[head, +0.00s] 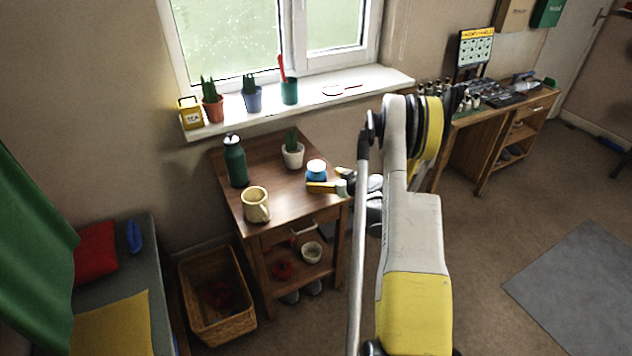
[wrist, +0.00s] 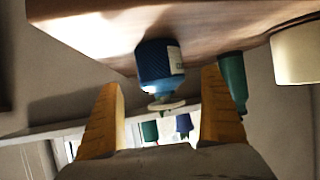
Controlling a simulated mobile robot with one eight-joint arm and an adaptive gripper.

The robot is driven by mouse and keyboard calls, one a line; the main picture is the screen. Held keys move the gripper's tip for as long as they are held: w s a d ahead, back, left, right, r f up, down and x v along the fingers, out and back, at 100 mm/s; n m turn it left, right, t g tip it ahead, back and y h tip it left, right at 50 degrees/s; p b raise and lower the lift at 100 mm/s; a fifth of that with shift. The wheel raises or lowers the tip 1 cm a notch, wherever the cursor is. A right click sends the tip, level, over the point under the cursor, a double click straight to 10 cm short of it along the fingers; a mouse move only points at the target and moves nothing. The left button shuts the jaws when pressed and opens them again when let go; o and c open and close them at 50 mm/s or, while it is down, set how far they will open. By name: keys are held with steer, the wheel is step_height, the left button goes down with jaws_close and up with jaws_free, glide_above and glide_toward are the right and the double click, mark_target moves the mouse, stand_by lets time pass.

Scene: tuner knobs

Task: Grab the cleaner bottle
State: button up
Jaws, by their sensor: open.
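The blue bottle with a white label and pale top, which looks like the cleaner bottle (head: 316,174), stands on the wooden side table near its right edge. In the wrist view the bottle (wrist: 158,62) appears upside down, ahead of the gap between the two yellow fingers. My gripper (head: 325,179) is open and empty at the table's right side, close to the bottle. In the wrist view my gripper (wrist: 161,82) has one finger on each side of the bottle's line, with no clear contact. Part of the bottle's lower body is hidden by a finger in the head view.
On the side table (head: 285,205) stand a green flask (head: 235,162), a cream mug (head: 256,204) and a potted cactus (head: 293,154). The windowsill (head: 345,98) behind holds more pots. A wicker basket (head: 225,325) stands at the table's left. Open floor lies to the right.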

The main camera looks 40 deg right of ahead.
mark_target(316, 178)
steer(key=b+x, duration=0.2)
steer(key=x, duration=0.3)
steer(key=shift+w+f+b, duration=0.15)
steer(key=shift+f+b, duration=0.15)
steer(key=shift+b, duration=0.1)
steer(key=shift+r, duration=0.1)
steer(key=c, duration=1.5)
steer(key=shift+r, duration=0.1)
